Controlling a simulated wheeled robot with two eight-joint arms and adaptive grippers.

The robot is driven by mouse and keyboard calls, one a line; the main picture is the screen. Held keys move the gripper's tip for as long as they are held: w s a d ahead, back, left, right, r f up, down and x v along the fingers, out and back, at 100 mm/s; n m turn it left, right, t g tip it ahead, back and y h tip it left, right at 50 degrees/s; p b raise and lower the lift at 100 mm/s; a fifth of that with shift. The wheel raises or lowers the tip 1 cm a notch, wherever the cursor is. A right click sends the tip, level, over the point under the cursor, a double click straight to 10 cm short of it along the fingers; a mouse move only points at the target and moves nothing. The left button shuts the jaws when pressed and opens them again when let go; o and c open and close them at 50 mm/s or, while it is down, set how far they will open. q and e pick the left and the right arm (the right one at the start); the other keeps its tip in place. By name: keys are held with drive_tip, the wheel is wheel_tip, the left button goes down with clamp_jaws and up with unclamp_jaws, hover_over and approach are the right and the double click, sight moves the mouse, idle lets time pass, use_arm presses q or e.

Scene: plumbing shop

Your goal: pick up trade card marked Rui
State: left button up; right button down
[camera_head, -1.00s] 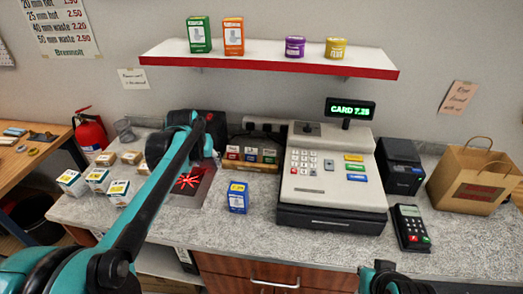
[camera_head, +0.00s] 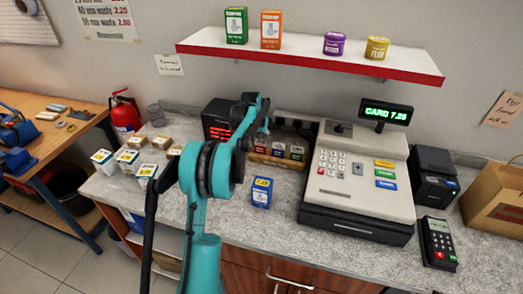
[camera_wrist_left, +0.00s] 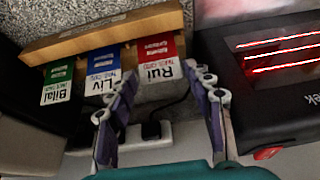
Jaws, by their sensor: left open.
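The red trade card marked Rui (camera_wrist_left: 157,57) stands in a wooden card rack (camera_wrist_left: 95,36) in the left wrist view, beside the blue card marked Liv (camera_wrist_left: 102,73) and the green card marked Bilal (camera_wrist_left: 58,82). In the head view, the Rui card (camera_head: 262,147) is at the rack's left end. My left gripper (camera_wrist_left: 166,82) is open and empty; its fingers are spread on either side of the Rui card's line, seemingly short of it. In the head view my left gripper (camera_head: 262,118) is partly hidden by its own arm. My right gripper is out of view.
A black box with a red-lit display (camera_head: 217,119) stands close beside the rack. A blue-and-yellow box (camera_head: 262,192) and the cash register (camera_head: 360,180) are nearby. Several small boxes (camera_head: 145,174) stand at left. A power strip (camera_wrist_left: 150,130) lies behind the rack.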

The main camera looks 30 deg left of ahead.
sight(261, 143)
use_arm(q)
drive_tip(key=b+x, duration=0.1)
drive_tip(key=x, duration=0.3)
drive_tip(key=shift+s+r, duration=0.1)
drive_tip(key=c, duration=0.4)
drive_tip(key=shift+o, duration=0.2)
drive_tip(key=shift+r, duration=0.1)
